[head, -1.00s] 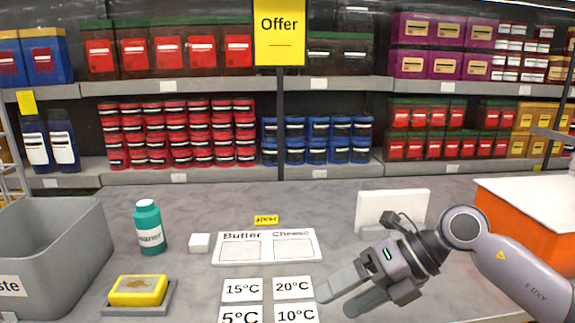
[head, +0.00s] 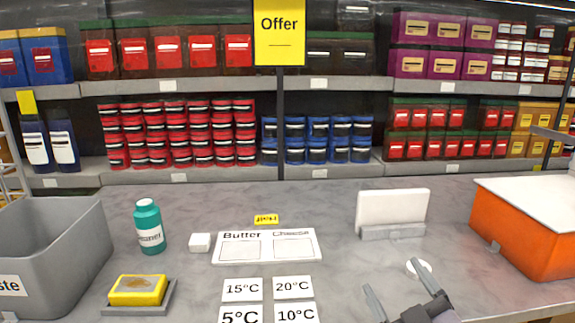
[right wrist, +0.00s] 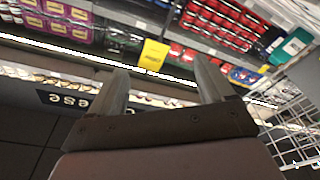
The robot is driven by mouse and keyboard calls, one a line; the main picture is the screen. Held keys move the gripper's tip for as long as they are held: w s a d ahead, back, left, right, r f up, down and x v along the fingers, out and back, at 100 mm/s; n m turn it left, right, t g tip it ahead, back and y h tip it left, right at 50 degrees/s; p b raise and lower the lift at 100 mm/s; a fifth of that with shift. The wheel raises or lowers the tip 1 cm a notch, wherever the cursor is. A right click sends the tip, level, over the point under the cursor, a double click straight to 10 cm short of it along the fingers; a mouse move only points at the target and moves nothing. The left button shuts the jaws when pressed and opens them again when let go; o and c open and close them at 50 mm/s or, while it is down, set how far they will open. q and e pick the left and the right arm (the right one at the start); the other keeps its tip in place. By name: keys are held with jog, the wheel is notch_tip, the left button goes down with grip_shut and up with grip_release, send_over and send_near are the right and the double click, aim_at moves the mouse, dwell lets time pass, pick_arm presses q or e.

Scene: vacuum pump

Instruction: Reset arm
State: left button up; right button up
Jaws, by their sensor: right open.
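My right gripper (head: 400,300) is at the bottom edge of the head view, right of the temperature cards. Its two fingers are spread apart with nothing between them. In the right wrist view the gripper (right wrist: 163,80) is also open and empty, with shelves of goods beyond it. Most of the right arm is outside the head view. My left gripper is not in view.
The counter holds a grey bin (head: 75,250), a teal cleaner bottle (head: 148,228), a yellow sponge (head: 138,290), a Butter/Cheese board (head: 267,247), temperature cards (head: 242,289), a white panel in a stand (head: 393,210), a round white item (head: 419,267) and an orange box (head: 520,230).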

jog(key=s+d+f+m+g+h, duration=0.25)
jog(key=s+f+g, duration=0.2)
jog(key=f, duration=0.35)
jog(key=s+d+f+m+g+h, duration=0.2)
jog(key=s+d+f+m+g, duration=0.15)
jog(key=s+f, duration=0.3)
jog(key=s+f+g+y, duration=0.2)
jog(key=s+f+g, duration=0.6)
jog(key=s, duration=0.6)
jog(key=w+a+f+t+y, duration=0.1)
jog(key=w+a+f+t, duration=0.2)
jog(key=w+f+t, duration=0.3)
notch_tip(320, 180, down, 2)
jog(key=shift+w+f+t, duration=0.2)
jog(key=shift+w+t, duration=0.15)
jog(key=shift+t, duration=0.15)
